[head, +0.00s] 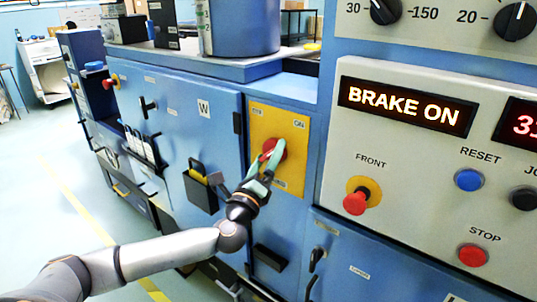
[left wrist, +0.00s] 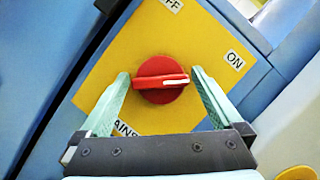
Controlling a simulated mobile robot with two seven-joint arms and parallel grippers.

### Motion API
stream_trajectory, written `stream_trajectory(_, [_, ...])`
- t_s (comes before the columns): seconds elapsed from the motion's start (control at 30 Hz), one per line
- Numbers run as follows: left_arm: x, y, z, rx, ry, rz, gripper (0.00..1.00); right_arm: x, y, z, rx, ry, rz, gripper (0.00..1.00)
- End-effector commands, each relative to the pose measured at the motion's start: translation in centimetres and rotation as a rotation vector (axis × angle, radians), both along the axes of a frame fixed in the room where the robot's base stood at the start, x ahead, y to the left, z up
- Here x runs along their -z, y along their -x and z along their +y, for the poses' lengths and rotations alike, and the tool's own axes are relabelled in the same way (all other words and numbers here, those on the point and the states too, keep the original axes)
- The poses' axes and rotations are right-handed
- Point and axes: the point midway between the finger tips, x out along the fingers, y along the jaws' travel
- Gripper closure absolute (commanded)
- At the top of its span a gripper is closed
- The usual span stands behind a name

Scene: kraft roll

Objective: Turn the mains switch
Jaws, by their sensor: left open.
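The mains switch is a round red knob (head: 275,150) on a yellow plate (head: 262,117) on the blue cabinet. In the left wrist view, the knob (left wrist: 160,68) has a raised grip bar with a white mark at its right end, pointing roughly toward the ON label (left wrist: 234,61), slightly below it. A partly cut-off OFF label (left wrist: 172,5) is at the top. My left gripper (head: 265,160) is open, its fingers (left wrist: 160,72) on either side of the knob. The right finger is very close to the bar's end; I cannot tell if they touch. My right gripper is not in view.
A grey control panel to the right has a lit BRAKE ON display (head: 405,105), a red FRONT button (head: 356,202), a blue RESET button (head: 468,180) and a red STOP button (head: 473,255). A black holder (head: 200,193) sticks out of the cabinet left of my gripper. Open floor lies at the left.

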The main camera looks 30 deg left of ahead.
Motion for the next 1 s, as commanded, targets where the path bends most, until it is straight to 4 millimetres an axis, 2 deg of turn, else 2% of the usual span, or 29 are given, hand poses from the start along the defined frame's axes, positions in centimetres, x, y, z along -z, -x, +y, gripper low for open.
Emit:
stream_trajectory(0.37, [-0.06, -0.42, 0.06, 0.001, 0.0, 0.001, 0.01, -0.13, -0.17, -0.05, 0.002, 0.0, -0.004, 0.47])
stream_trajectory(1.0, [-0.04, -0.38, 0.09, 0.0, 0.0, 0.001, 0.73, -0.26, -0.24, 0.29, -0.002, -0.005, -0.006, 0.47])
